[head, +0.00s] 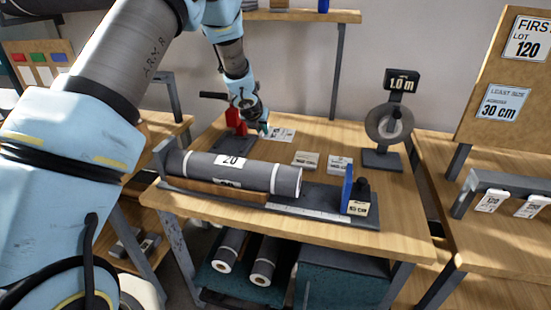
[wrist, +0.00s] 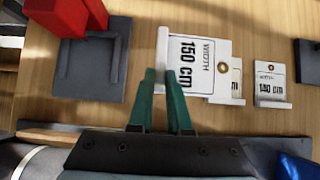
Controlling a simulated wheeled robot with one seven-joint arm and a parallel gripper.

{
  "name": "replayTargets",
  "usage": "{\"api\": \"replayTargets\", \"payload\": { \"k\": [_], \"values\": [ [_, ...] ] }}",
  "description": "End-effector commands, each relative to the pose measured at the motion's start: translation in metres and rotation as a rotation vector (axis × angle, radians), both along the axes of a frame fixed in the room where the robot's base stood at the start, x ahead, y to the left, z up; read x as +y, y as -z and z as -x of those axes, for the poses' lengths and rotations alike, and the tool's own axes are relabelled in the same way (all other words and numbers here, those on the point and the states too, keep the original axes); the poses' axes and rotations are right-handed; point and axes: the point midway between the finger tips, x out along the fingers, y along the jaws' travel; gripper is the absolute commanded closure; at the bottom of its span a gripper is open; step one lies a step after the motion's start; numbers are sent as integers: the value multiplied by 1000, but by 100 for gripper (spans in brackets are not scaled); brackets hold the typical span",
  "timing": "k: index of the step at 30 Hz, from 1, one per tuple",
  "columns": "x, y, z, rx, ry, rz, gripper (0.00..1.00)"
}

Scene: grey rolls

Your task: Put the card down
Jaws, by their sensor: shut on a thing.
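My gripper (wrist: 161,78) has its green fingers shut on a white card marked WIDTH 150 cm (wrist: 204,62), near the card's left side. In the wrist view this card partly covers a second white card (wrist: 237,82), so it seems to be above the table; its exact height is unclear. In the head view my gripper (head: 266,128) and the held card (head: 284,135) are over the back of the wooden table (head: 385,200). A 140 cm card (wrist: 272,80) lies to the right. The fingers' grip on the card's edge is small and partly unclear.
A grey roll marked 20 (head: 262,177) lies along the table's front, beside a blue stop (head: 347,187). A red tool on a dark base (head: 234,141) stands left of my gripper. A 1.0 m gauge (head: 402,84) stands back right. Bare wood lies between the cards and gauge.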

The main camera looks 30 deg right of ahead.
Motion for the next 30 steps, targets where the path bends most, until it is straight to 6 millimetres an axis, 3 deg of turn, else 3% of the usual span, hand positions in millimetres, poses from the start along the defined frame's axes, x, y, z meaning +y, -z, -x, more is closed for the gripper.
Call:
{"api": "replayTargets", "payload": {
  "k": [8,16,30],
  "values": [
    [12,2,-16,1,-2,0,100],
    [12,45,-16,2,1,-4,100],
    [12,96,-17,0,-1,-3,100]
  ]
}}
